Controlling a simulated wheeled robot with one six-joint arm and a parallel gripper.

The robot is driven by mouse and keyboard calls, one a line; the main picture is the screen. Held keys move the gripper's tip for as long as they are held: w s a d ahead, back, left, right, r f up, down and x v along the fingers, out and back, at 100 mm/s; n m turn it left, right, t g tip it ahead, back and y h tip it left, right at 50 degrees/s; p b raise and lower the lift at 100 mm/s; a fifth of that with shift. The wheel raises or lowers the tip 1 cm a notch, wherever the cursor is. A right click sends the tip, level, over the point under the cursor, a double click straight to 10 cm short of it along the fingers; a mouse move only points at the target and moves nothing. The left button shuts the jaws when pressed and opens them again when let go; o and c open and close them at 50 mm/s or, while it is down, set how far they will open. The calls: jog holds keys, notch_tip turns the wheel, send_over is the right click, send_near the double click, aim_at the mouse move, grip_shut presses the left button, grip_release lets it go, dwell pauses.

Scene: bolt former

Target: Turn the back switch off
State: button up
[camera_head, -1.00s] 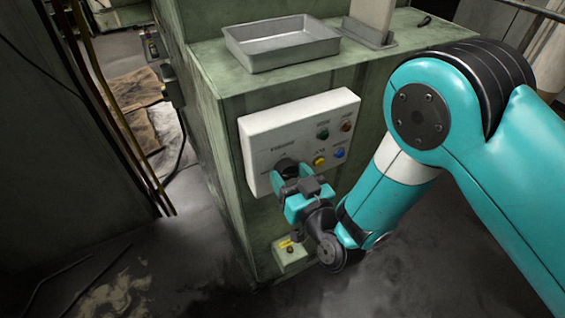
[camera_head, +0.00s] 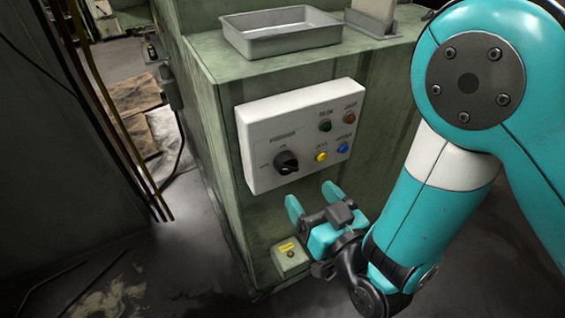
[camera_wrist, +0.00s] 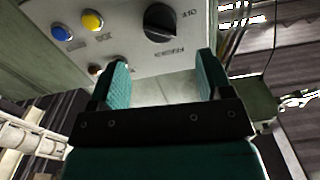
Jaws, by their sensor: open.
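A black rotary switch (camera_head: 286,162) is on the lower left of a white control panel (camera_head: 262,124) on the front of the green machine. In the wrist view the switch (camera_wrist: 160,23) shows beyond my fingers, near the top. My gripper (camera_head: 312,201) is open and empty, below and to the right of the switch and apart from it. Its two teal fingers also show in the wrist view (camera_wrist: 160,78), with nothing between them. No switch named "back" can be read; the panel labels are too small to be sure of.
A small box with a yellow label (camera_head: 290,256) sits low on the machine. A metal tray (camera_head: 280,36) rests on top.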

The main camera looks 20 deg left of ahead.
aim_at(291, 170)
jog(key=w+a+p, duration=0.1)
jog(key=a+p, duration=0.1)
jog(key=p, duration=0.1)
jog(key=w+a+n+p, duration=0.1)
jog(key=w+a+p, duration=0.1)
jog(key=w+a+n+p, duration=0.1)
jog(key=w+a+p, duration=0.1)
jog(key=p, duration=0.1)
jog(key=shift+w+a+r+p, duration=0.1)
jog(key=shift+w+r+p, duration=0.15)
jog(key=shift+p, duration=0.1)
jog(key=shift+s+f+m+b, duration=0.1)
jog(key=shift+f+m+b, duration=0.35)
jog(key=shift+b, duration=0.55)
jog(key=m+b, duration=0.2)
jog(key=m, duration=0.1)
jog(key=shift+f, duration=0.15)
jog(key=shift+m+b, duration=0.95)
jog(key=shift+m, duration=0.2)
jog(key=shift+r+m, duration=0.35)
jog(key=shift+m, duration=0.15)
jog(key=shift+c, duration=0.4)
